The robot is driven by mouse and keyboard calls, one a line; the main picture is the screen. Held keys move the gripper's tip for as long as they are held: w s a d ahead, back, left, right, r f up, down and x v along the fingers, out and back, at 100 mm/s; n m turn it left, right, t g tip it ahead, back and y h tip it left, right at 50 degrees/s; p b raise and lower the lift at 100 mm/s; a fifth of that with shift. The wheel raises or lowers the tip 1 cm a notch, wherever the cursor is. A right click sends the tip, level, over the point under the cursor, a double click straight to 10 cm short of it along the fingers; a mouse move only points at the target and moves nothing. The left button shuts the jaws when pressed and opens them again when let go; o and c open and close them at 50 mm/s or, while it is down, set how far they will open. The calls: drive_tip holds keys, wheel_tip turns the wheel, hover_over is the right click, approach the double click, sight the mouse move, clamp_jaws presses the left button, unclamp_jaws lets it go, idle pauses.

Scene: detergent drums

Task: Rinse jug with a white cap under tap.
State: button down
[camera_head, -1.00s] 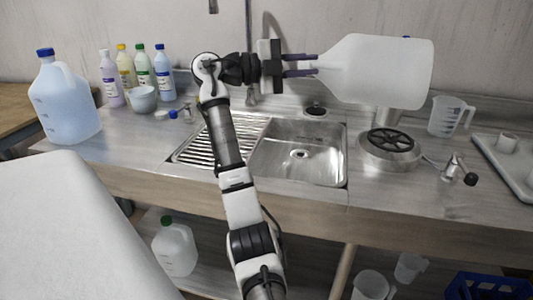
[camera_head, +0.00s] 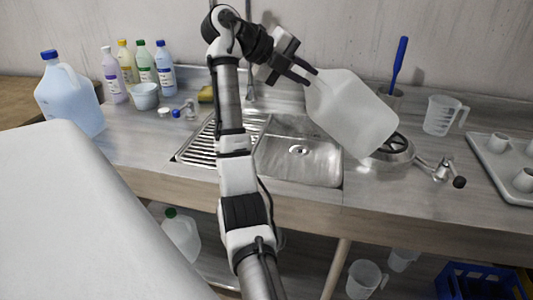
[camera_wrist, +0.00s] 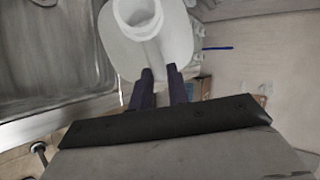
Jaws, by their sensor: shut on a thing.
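My gripper (camera_head: 308,77) is shut on a large translucent white jug (camera_head: 350,112). The jug hangs tilted in the air, neck end up and left, base down and right, over the sink's right edge and the burner. The steel sink basin (camera_head: 285,172) is below and left of the jug. A thin upright tap (camera_head: 250,88) stands behind the sink, partly hidden by my arm.
A blue-capped jug (camera_head: 68,100), bottles (camera_head: 164,70) and a bowl (camera_head: 145,97) stand at left. A burner (camera_head: 395,152), a measuring jug (camera_head: 441,115) and a tray (camera_head: 490,160) are at right. A green-capped jug (camera_head: 181,235) stands below the counter.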

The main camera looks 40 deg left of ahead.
drive_tip(key=g+y+p, duration=0.1)
drive_tip(key=r+y+p, duration=0.1)
drive_tip(key=shift+m+g+p, duration=0.35)
drive_tip(key=shift+m+g, duration=0.05)
drive_tip(key=shift+f+g+y+p, duration=0.3)
drive_tip(key=shift+g+y+p, duration=0.2)
drive_tip(key=shift+y+p, duration=0.3)
drive_tip(key=shift+r+m+g+y+p, duration=0.2)
drive_tip(key=shift+m+g+y+p, duration=0.2)
drive_tip(key=shift+y+p, duration=0.4)
drive_tip(key=shift+f+m+g+y+p, duration=0.15)
drive_tip(key=shift+m+g+y+p, duration=0.1)
drive_tip(key=shift+g+y+p, duration=0.4)
drive_tip(key=shift+f+m+g+y+p, duration=0.15)
drive_tip(key=shift+m+g+y+p, duration=0.2)
drive_tip(key=shift+y, duration=0.5)
